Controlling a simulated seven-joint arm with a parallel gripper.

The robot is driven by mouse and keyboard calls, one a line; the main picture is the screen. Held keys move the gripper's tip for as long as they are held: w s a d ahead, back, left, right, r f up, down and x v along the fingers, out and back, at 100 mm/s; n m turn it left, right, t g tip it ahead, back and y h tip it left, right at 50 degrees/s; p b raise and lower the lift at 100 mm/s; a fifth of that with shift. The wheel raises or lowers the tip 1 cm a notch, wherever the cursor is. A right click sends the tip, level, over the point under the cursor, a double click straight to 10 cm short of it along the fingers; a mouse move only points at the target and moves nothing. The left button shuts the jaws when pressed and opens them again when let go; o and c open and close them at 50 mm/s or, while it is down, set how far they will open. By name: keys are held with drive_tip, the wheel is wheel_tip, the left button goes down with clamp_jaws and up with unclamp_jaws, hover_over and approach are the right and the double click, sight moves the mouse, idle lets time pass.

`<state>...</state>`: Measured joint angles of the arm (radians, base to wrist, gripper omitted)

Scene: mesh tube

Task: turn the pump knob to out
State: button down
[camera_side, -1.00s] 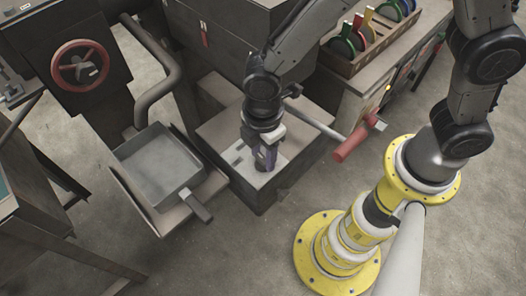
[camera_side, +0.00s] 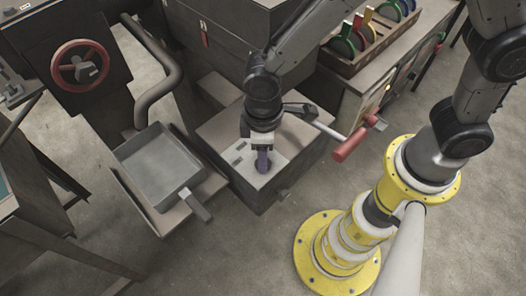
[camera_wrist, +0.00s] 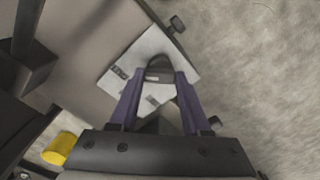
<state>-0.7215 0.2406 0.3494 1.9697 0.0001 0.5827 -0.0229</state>
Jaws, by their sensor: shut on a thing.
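The pump knob (camera_wrist: 158,68) is a dark knob on a light plate (camera_wrist: 122,78) with small dark labels, too small to read. The plate (camera_side: 239,161) lies on top of a grey box in the side view. My gripper (camera_wrist: 161,78) has purple fingers, one on each side of the knob, and is shut on it. In the side view my gripper (camera_side: 262,163) points down at the plate and hides the knob.
A grey pan (camera_side: 158,165) stands left of the box. A lever with a red handle (camera_side: 350,146) sticks out to the right. A red handwheel (camera_side: 81,65) is at the upper left, and a rack of coloured discs (camera_side: 372,35) is at the back.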

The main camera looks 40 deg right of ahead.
drive_tip(key=shift+r+m, duration=0.1)
drive_tip(key=shift+m, duration=0.3)
drive_tip(key=shift+c, duration=1.8)
unclamp_jaws()
wheel_tip(320, 180, up, 14)
